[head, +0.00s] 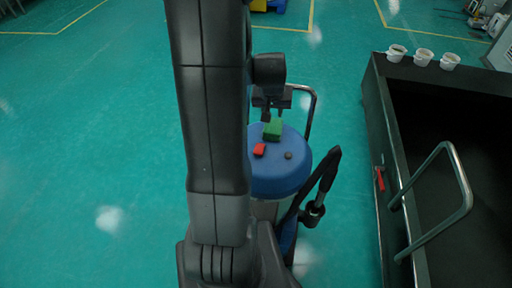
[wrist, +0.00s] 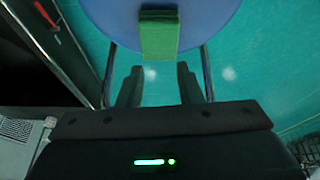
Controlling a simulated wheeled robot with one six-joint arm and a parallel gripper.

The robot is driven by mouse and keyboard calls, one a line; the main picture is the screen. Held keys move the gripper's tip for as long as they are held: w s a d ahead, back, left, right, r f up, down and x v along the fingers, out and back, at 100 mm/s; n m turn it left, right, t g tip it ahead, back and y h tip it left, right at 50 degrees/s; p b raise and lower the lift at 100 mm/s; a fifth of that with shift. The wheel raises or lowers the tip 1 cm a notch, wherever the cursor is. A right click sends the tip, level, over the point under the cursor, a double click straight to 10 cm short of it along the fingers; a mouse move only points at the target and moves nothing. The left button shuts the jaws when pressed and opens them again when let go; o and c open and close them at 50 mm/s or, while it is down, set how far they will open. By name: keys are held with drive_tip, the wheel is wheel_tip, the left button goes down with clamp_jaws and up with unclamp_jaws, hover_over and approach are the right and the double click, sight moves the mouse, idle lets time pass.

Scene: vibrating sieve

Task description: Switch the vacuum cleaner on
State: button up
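The vacuum cleaner (head: 285,180) stands on the floor in the middle of the head view, partly hidden by my arm. Its round blue lid carries a green block-shaped switch (head: 272,130), a red one (head: 259,150) and a small dark knob (head: 288,155). My gripper (head: 275,108) is at the far edge of the lid, close to the green switch. In the wrist view my gripper (wrist: 159,85) is open, with nothing between its fingers. There the green switch (wrist: 159,35) lies ahead of the gap between the fingertips, on the blue lid (wrist: 200,18). Whether the fingers touch anything is unclear.
A metal handle (head: 312,105) rises behind the lid, and a black hose (head: 322,185) hangs at its right. A large black bin (head: 375,140) with a metal handle (head: 460,180), a red lever (head: 380,178) and several white cups (head: 424,55) stands at right. The floor at left is clear.

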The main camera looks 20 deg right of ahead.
drive_tip(key=shift+a+n+g, duration=0.3)
drive_tip(key=shift+n+g, duration=0.1)
drive_tip(key=shift+n, duration=0.7)
clamp_jaws()
drive_tip(key=s+a+r+n+g+y+b, duration=0.2)
drive_tip(key=a+r+n+g+b, duration=0.1)
drive_tip(key=n, duration=1.1)
drive_tip(key=a+r+g, duration=0.1)
drive_tip(key=a, duration=0.1)
drive_tip(key=shift+s+a+n+y, duration=0.25)
drive_tip(key=shift+a+n+y, duration=0.05)
drive_tip(key=shift+y, duration=0.1)
